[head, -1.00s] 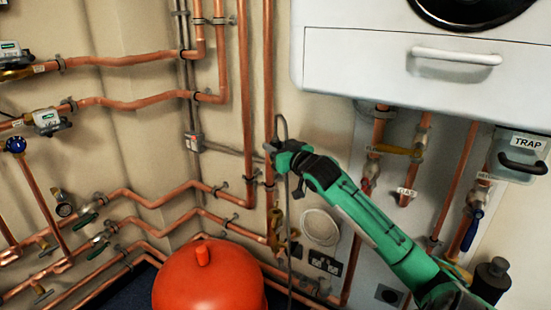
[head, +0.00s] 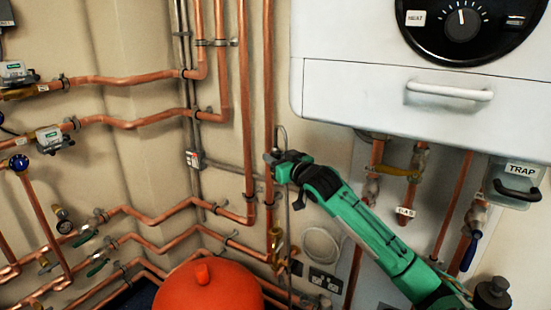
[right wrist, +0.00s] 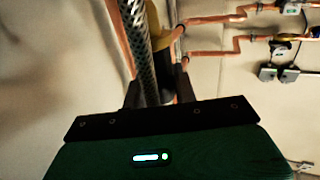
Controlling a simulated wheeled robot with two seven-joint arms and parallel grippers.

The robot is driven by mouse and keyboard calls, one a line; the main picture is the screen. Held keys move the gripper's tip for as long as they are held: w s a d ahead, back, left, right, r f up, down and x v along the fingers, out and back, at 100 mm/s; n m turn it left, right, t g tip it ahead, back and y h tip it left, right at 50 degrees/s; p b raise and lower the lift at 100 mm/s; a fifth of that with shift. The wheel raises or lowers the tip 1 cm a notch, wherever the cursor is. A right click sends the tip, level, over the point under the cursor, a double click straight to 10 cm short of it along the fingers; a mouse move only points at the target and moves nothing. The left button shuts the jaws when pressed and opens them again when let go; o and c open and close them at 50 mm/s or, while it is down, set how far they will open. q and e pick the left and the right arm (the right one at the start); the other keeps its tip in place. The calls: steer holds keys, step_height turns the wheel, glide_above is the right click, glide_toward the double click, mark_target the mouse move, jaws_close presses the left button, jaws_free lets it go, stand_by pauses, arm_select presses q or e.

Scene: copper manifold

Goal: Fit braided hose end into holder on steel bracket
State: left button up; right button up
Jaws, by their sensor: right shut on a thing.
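My right gripper (head: 272,160) is in front of the vertical copper pipes in the head view, at the end of my green arm. In the right wrist view its dark fingers (right wrist: 156,95) are shut on the braided hose (right wrist: 138,32). The silvery braid runs up and out of the picture, and a dark part lies between the fingers. In the head view a thin dark line (head: 289,225), probably the hose, loops above the gripper and hangs below it. I cannot make out the steel bracket or its holder. My left gripper is not in view.
A red tank (head: 210,290) stands below the gripper. A white boiler (head: 395,75) hangs at upper right. Copper pipes (head: 246,110) run close behind the gripper. In the wrist view a yellowish curved part (right wrist: 168,42) is right beside the hose. Sockets (head: 325,279) are on the wall below.

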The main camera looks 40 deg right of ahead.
steer(key=shift+r+p, duration=1.5)
steer(key=shift+r, duration=0.1)
